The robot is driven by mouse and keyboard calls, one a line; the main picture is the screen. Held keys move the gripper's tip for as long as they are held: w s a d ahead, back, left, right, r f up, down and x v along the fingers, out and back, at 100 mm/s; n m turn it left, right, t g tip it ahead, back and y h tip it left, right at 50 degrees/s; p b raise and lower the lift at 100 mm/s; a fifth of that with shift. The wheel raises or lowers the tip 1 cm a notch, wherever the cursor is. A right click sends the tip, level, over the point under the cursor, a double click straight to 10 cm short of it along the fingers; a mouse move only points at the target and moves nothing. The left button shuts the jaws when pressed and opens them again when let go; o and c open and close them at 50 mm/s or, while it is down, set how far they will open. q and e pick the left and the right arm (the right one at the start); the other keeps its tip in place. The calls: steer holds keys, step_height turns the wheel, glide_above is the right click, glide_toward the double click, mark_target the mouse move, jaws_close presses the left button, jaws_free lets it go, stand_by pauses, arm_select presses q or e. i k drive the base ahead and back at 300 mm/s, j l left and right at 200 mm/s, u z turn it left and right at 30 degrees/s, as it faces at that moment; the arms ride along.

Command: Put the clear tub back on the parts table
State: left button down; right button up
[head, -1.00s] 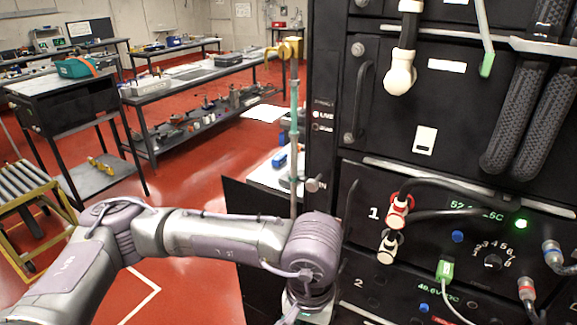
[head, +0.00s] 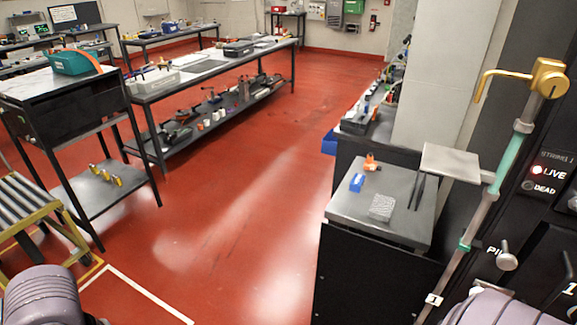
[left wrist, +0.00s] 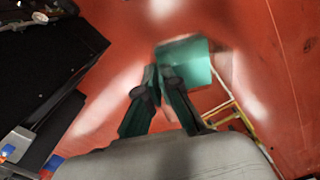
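A pale, see-through-looking tub (head: 155,81) stands on the near end of a long grey bench (head: 205,85) at the upper left of the head view. I cannot tell whether this is the clear tub or the parts table. My left gripper (left wrist: 158,75) shows in the left wrist view, pointing over the red floor, with dark and teal fingers. A blurred teal square panel (left wrist: 188,60) appears at its fingertips. I cannot tell whether the fingers hold it or it lies beyond them. My right gripper is not in view.
A black rack (head: 560,200) with a brass-hooked pole is at right. A black cart (head: 60,95) and yellow roller stand (head: 35,205) are left. Red floor between is clear.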

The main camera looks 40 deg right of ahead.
mark_target(388, 192)
steer(key=i+j+u, duration=0.2)
steer(key=i, duration=0.3)
steer(key=i+u, duration=0.2)
steer(key=i, duration=0.3)
steer(key=i+z, duration=0.35)
steer(key=z, duration=0.15)
steer(key=i+z, duration=0.45)
steer(key=i+j+z, duration=0.25)
steer(key=z, duration=0.25)
steer(key=i+z, duration=0.15)
steer(key=z, duration=0.35)
steer(key=i+z, duration=0.15)
steer(key=z, duration=0.35)
steer(key=i+j+z, duration=0.1)
steer(key=z, duration=0.4)
steer(key=i+j+z, duration=0.15)
steer(key=z, duration=0.35)
steer(key=i+j+z, duration=0.1)
steer(key=z, duration=0.4)
steer(key=i+j+z, duration=0.2)
steer(key=z, duration=0.3)
steer(key=i+j+z, duration=0.15)
steer(key=j+z, duration=0.3)
steer(key=i+j+z, duration=0.15)
steer(key=z, duration=0.35)
steer(key=k+j, duration=0.05)
